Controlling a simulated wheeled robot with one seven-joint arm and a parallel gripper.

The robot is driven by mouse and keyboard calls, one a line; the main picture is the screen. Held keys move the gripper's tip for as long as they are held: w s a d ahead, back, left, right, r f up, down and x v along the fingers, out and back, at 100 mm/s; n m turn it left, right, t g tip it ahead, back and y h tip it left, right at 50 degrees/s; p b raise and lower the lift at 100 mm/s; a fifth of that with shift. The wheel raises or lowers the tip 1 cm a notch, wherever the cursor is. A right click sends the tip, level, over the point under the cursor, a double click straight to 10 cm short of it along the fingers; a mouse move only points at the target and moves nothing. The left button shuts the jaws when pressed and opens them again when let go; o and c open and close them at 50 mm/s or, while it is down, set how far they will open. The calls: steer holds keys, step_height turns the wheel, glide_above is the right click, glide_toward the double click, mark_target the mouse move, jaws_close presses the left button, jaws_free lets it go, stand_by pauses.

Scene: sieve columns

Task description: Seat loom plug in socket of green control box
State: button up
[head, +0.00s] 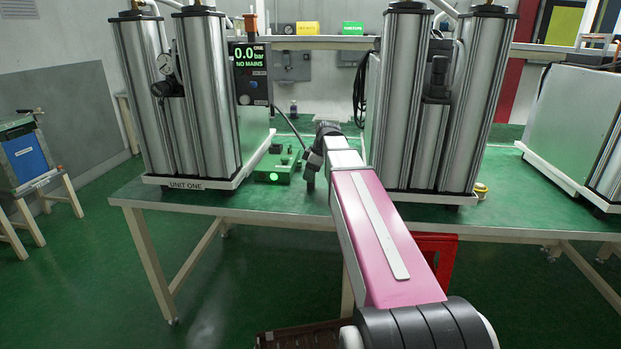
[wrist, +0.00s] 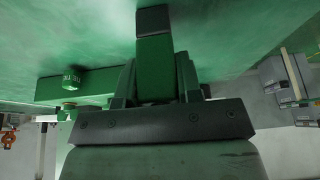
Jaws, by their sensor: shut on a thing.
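The green control box (head: 272,170) sits on the green bench between the two column units, with a lit green lamp on its front. My gripper (head: 310,172) points down just right of the box, close to it. In the wrist view my gripper (wrist: 155,80) is shut on the loom plug (wrist: 154,60), a green-looking block with a dark end. The black loom cable (head: 290,124) runs from the display unit down to my gripper. The control box (wrist: 75,88) also shows at left in the wrist view. I cannot make out the socket, or whether the plug touches it.
Unit one's silver columns (head: 205,95) stand left of my arm and another column unit (head: 440,100) stands right. The display panel (head: 251,72) reads 0.0 bar, no mains. The bench (head: 270,203) is bare in front of the box.

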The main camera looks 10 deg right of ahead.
steer(key=shift+r, duration=0.15)
steer(key=shift+r, duration=0.55)
step_height(320, 180, up, 2)
steer(key=shift+r, duration=0.25)
steer(key=s+a+r, duration=0.6)
steer(key=s, duration=0.3)
step_height(320, 180, up, 5)
glide_above(271, 146)
steer(key=d, duration=0.1)
steer(key=f, duration=0.9)
steer(key=shift+s+d+f, duration=0.1)
steer(key=shift+d+f, duration=0.1)
steer(key=shift+f, duration=0.15)
steer(key=o, duration=0.9)
steer(key=shift+f, duration=0.1)
steer(key=shift+o, duration=0.2)
